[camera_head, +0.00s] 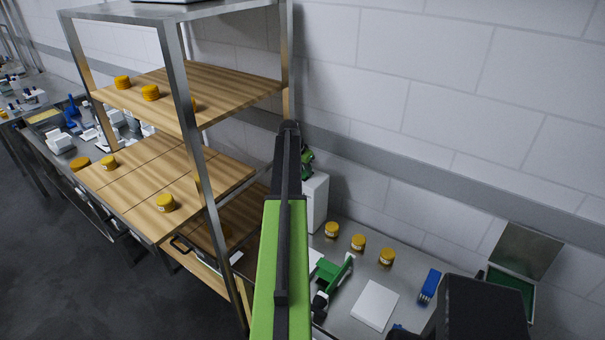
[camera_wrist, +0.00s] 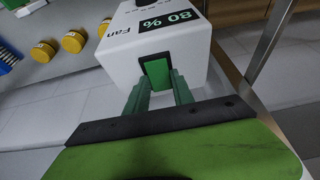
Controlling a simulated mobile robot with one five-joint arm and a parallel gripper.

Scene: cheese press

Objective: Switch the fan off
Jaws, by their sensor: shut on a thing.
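The fan control box (camera_wrist: 115,55) is white, with "Fan" and a black "80 %" label on the face in the wrist view. A green switch (camera_wrist: 157,72) in a black frame is set in this box. My gripper (camera_wrist: 160,82) has its two green fingers at the switch, one on each side, shut on it. The tips' exact contact is hard to see. In the camera_head view the white box (camera_head: 318,203) stands against the wall, partly hidden behind my green and black arm. A green part of my gripper shows just above it.
Several yellow jars (camera_head: 358,242) stand on the bench right of the box. A green and white tool (camera_head: 332,272), a white slab (camera_head: 375,305) and a blue brush (camera_head: 429,287) lie nearer. A shelf rack (camera_head: 180,75) with wooden boards stands close on the left.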

